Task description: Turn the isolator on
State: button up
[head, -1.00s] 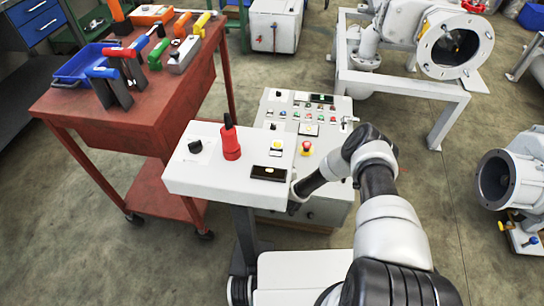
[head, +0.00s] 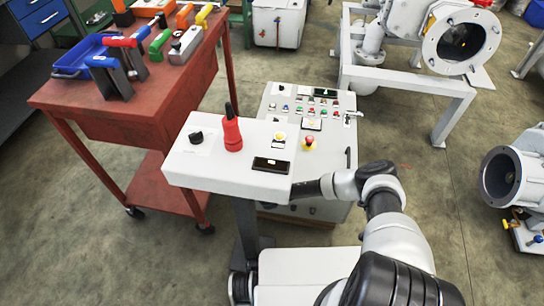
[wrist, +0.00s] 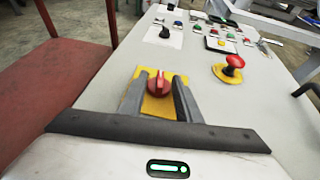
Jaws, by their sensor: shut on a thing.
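The isolator is a red rotary knob (wrist: 158,85) on a square yellow plate (wrist: 151,104), low on the sloping grey panel of the control cabinet (wrist: 206,78). In the wrist view my gripper (wrist: 160,92) has one finger on each side of the knob, shut on it. The knob's grip ridge looks roughly upright in this view. Any markings on the plate are too small to read. In the head view the cabinet (head: 335,162) stands ahead of me, and the isolator and my fingertips are hidden.
A red mushroom button (wrist: 233,65) on a yellow base sits right of the isolator. Smaller buttons and a black knob (wrist: 165,32) lie further up the panel. A red workbench (head: 165,100) with tools stands at the left. The floor right of the cabinet is open.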

jog(key=o, duration=1)
jog(key=shift+r, duration=0.15)
